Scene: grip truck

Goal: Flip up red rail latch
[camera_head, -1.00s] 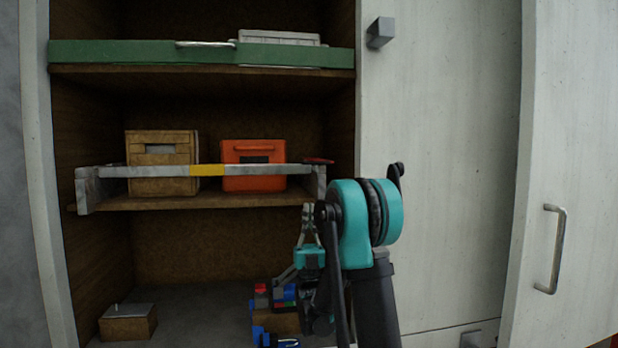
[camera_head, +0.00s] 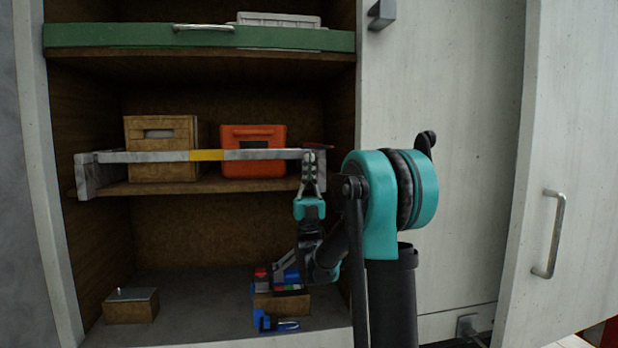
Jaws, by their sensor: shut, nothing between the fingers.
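The red rail latch (camera_head: 318,146) is at the right end of a grey rail (camera_head: 262,155) with a yellow band, across the front of the middle shelf. The latch is a small red piece, partly hidden behind my gripper. My gripper (camera_head: 309,156) points upward, its fingertips shut and empty, at the rail's right end, just below and left of the visible red. I cannot tell whether the fingertips touch the latch.
A wooden crate (camera_head: 160,148) and an orange case (camera_head: 253,151) stand behind the rail. Below are a small wooden box (camera_head: 131,306) and a box of coloured items (camera_head: 282,303). A white door (camera_head: 440,150) is on the right.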

